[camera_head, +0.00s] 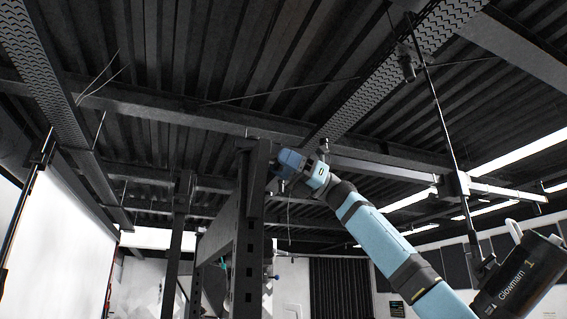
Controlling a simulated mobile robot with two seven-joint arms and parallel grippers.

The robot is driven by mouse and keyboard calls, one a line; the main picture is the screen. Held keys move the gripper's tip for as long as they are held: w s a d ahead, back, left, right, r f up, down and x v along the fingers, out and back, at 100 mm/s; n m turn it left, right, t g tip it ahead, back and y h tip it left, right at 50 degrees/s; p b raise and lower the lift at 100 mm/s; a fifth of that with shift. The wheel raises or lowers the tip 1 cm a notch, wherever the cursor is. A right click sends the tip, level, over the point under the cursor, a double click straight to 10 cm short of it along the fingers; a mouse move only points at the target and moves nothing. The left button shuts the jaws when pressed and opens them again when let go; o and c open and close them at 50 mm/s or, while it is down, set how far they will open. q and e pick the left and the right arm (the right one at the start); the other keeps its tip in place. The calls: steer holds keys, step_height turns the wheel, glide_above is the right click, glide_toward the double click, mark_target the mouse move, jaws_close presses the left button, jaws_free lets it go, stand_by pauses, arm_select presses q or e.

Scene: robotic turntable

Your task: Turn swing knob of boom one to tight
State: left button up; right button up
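My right arm, light blue with dark bands, reaches up from the lower right. Its end, where my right gripper (284,163) is, lies close against the top of a dark upright post (247,215). The fingers are too small and too hidden to read. A long horizontal boom bar (385,170) runs from behind the arm's end to the right, through a dark clamp block (455,185). A black lamp marked "Glowman 1" (520,280) is at the lower right. I cannot make out the swing knob. My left gripper is not in view.
A thin rod (437,95) drops from a ceiling fixture (407,65) to the clamp block. Dark steel beams (180,110) cross the ceiling. A white screen (62,230) stands on the left.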

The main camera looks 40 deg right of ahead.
steer(key=shift+c, duration=0.3)
steer(key=shift+m, duration=0.5)
steer(key=shift+m+t+h, duration=1)
steer(key=shift+m+h, duration=0.15)
steer(key=shift+m, duration=2.25)
steer(key=shift+m+t+h, duration=1)
steer(key=shift+m+h, duration=0.1)
steer(key=shift+m, duration=2.3)
steer(key=shift+m+t+h, duration=1)
steer(key=shift+m+h, duration=0.15)
steer(key=shift+m, duration=2.25)
steer(key=o, duration=0.9)
steer(key=shift+c, duration=0.2)
